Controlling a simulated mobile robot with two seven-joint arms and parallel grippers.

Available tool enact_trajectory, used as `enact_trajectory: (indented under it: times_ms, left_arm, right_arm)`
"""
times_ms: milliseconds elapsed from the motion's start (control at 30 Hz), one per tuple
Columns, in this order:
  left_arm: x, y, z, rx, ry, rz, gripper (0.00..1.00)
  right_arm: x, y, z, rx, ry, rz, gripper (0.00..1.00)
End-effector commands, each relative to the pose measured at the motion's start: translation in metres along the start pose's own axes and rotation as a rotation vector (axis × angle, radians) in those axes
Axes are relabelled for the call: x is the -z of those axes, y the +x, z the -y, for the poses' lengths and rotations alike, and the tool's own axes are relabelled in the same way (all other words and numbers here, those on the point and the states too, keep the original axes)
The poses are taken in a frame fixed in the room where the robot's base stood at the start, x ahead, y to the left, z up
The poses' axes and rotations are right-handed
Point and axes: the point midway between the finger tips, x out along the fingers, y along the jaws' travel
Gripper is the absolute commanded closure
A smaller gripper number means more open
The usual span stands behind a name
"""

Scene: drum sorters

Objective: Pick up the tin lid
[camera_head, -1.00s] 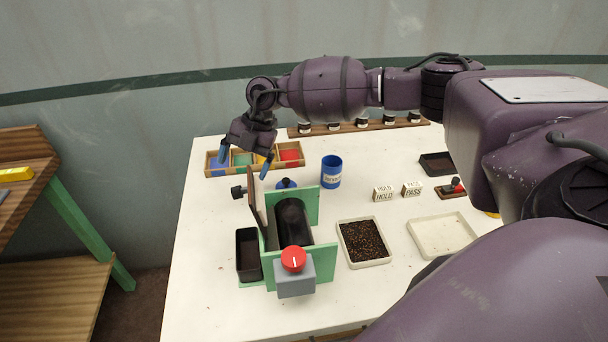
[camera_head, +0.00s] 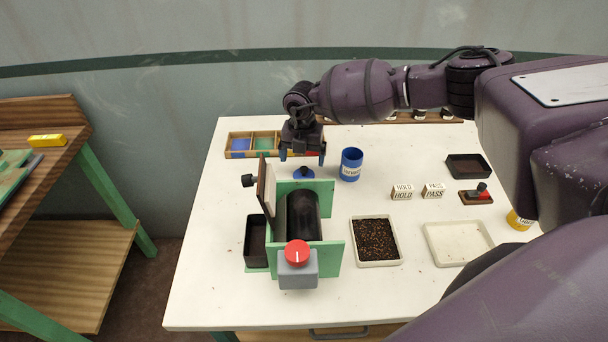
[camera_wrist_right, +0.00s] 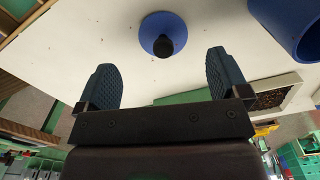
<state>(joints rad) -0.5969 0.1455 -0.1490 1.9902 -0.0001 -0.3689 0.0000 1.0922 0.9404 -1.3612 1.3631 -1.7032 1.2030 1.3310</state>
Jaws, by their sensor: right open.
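The tin lid (camera_head: 304,174) is a small blue disc with a dark knob, lying on the white table behind the green-framed drum machine. In the right wrist view the lid (camera_wrist_right: 150,24) shows whole, knob towards me, ahead of and between the fingertips. My right gripper (camera_head: 303,156) is open and empty, fingers pointing down, above and slightly behind the lid in the picture. Its two fingers (camera_wrist_right: 160,62) stand wide apart and do not touch the lid. The open blue tin (camera_head: 351,166) stands upright to the right of the lid. My left gripper is out of view.
The drum machine (camera_head: 334,262) with its raised brown flap (camera_head: 267,188) stands just in front of the lid. A divided wooden tray (camera_head: 228,146) lies behind my gripper. A seed tray (camera_head: 400,262) and HOLD and PASS blocks (camera_head: 402,192) are to the right.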

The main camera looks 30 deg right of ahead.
Motion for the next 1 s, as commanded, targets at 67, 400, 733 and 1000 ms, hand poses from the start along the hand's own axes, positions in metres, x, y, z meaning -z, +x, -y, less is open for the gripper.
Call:
enact_trajectory:
  times_ms: [67,400,733,1000]
  left_arm:
    - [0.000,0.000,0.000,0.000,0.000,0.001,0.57]
    - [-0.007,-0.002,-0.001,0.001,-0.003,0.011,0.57]
    - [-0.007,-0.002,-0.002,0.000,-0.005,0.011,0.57]
    - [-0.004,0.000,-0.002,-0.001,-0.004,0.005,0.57]
  right_arm:
    - [0.000,0.003,0.000,0.000,0.000,0.000,0.07]
    - [0.004,0.045,0.004,0.000,0.000,-0.002,0.07]
    - [0.003,0.051,0.003,-0.002,-0.001,0.000,0.10]
    - [0.003,0.051,0.003,-0.002,0.000,0.000,0.51]
